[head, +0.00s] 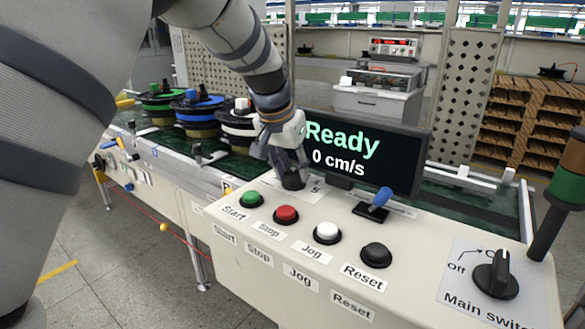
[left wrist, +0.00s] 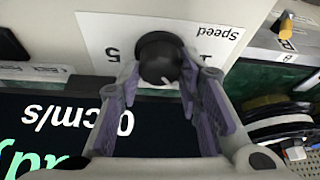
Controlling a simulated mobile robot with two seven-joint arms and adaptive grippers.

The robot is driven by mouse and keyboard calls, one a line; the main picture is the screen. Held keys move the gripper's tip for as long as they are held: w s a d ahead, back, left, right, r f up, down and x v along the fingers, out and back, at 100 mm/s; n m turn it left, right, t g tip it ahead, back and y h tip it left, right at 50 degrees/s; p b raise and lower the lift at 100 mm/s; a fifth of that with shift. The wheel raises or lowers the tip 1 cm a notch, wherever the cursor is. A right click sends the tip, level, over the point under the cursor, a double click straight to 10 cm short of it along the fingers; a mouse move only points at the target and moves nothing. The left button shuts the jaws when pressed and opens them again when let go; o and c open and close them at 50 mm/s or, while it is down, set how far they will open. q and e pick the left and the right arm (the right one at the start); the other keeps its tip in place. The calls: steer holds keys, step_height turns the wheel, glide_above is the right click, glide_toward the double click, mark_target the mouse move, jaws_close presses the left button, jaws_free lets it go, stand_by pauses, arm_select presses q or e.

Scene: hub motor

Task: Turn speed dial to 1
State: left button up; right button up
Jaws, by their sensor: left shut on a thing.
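The black speed dial (head: 293,180) stands on the control panel, left of the screen. It also shows in the left wrist view (left wrist: 158,58), upside down, with the "5" label on its left and a partly hidden label on its right. A small white mark on its face points down and slightly right in that view. My left gripper (head: 291,170) is shut on the dial, its purple-padded fingers on either side of it in the left wrist view (left wrist: 158,75). The screen (head: 355,155) reads "Ready" and "0 cm/s". My right gripper is not in view.
Green (head: 250,199), red (head: 286,215), white (head: 327,233) and black (head: 376,255) buttons line the panel's front. A blue-handled lever (head: 381,198) stands right of the dial. The main switch (head: 497,275) is at the right. Wheel hubs (head: 198,112) sit on the conveyor behind.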

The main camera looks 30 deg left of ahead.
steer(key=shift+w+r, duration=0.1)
arm_select(q)
steer(key=shift+n, duration=0.5)
steer(key=shift+n+y, duration=0.5)
steer(key=shift+n, duration=0.2)
steer(key=n+y, duration=0.1)
steer(key=n, duration=0.2)
steer(key=shift+d+f+g, duration=0.1)
steer(key=shift+d+g, duration=0.05)
steer(key=shift+g, duration=0.15)
steer(key=shift+w+n+g+y, duration=0.1)
steer(key=shift+n+g+y, duration=0.25)
steer(key=shift+n, duration=0.85)
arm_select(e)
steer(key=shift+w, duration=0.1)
arm_select(q)
steer(key=o, duration=1.2)
steer(key=shift+c, duration=0.2)
